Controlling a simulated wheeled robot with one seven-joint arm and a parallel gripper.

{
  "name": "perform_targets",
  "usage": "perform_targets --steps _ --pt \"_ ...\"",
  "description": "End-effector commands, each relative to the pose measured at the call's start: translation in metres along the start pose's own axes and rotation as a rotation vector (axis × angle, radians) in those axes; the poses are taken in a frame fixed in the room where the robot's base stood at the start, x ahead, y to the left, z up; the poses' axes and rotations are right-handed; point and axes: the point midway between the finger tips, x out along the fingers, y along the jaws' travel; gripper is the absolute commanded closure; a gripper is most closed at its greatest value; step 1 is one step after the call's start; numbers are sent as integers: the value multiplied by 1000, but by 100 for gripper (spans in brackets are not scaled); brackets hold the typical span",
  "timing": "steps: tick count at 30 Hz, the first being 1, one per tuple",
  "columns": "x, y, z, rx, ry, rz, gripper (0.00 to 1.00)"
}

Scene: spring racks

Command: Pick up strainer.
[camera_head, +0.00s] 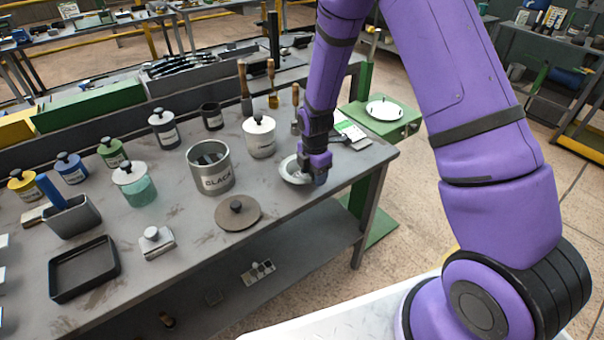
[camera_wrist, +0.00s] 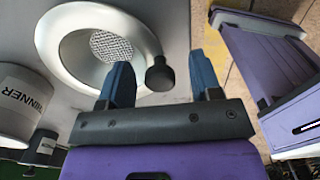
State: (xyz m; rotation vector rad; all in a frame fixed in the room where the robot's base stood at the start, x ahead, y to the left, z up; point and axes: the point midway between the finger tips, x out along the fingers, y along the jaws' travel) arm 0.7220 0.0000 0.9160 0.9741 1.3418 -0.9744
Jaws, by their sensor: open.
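The strainer (camera_head: 289,172) is a pale round bowl near the right end of the grey workbench. In the wrist view the strainer (camera_wrist: 66,42) shows a wide smooth rim around a mesh centre, with a dark knob (camera_wrist: 160,75) at its right side. My gripper (camera_head: 318,172) is low over the bench at the strainer's right side and hides part of it. In the wrist view my gripper (camera_wrist: 161,65) is open, with the knob showing between its two blue fingers. The left finger overlaps the rim in the picture; I cannot tell whether it touches.
A white lidded canister (camera_head: 260,140) stands close behind the strainer. The bench's right edge is close to my gripper. A green side table (camera_head: 405,125) stands beyond.

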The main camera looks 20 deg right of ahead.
Motion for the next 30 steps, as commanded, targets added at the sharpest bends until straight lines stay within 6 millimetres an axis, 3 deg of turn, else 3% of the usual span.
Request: perform_targets --steps 4,10,23,30 --pt "0 0 0 0 0 0 44" --pt "0 0 0 0 0 0 88" --pt "-4 0 0 1 0 2 88" --pt "-26 1 0 1 0 4 88"
